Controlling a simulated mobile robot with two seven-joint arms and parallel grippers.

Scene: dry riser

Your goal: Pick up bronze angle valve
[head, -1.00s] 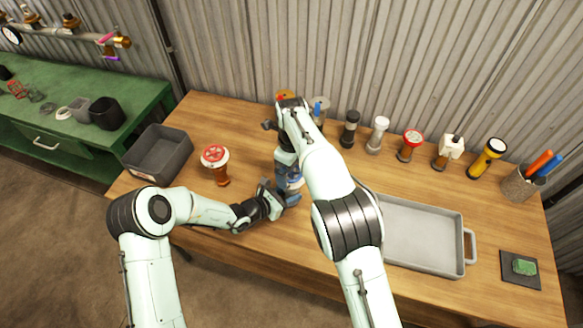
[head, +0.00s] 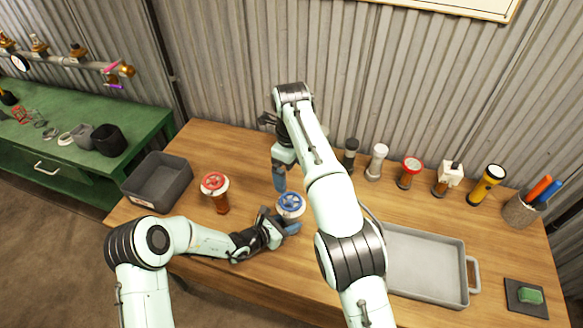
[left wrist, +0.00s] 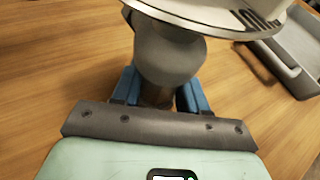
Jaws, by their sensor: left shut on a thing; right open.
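A valve with a blue handwheel (head: 291,203) stands upright at the middle of the wooden table. My left gripper (head: 281,226) is shut on it from the front left, low on its body. In the left wrist view the blue fingers sit either side of the narrow lower part of the valve's grey-brown body (left wrist: 168,55), under a wide pale disc. My right gripper (head: 279,178) is open, just behind and above the blue handwheel, apart from it. A second valve (head: 215,190), orange-brown with a red handwheel, stands free to the left.
A dark grey bin (head: 158,182) is at the table's left. A grey metal tray (head: 428,268) lies at the right. Several flashlights and fittings line the back, with a pen cup (head: 520,208) at the far right. A green sponge (head: 530,296) lies on a dark pad.

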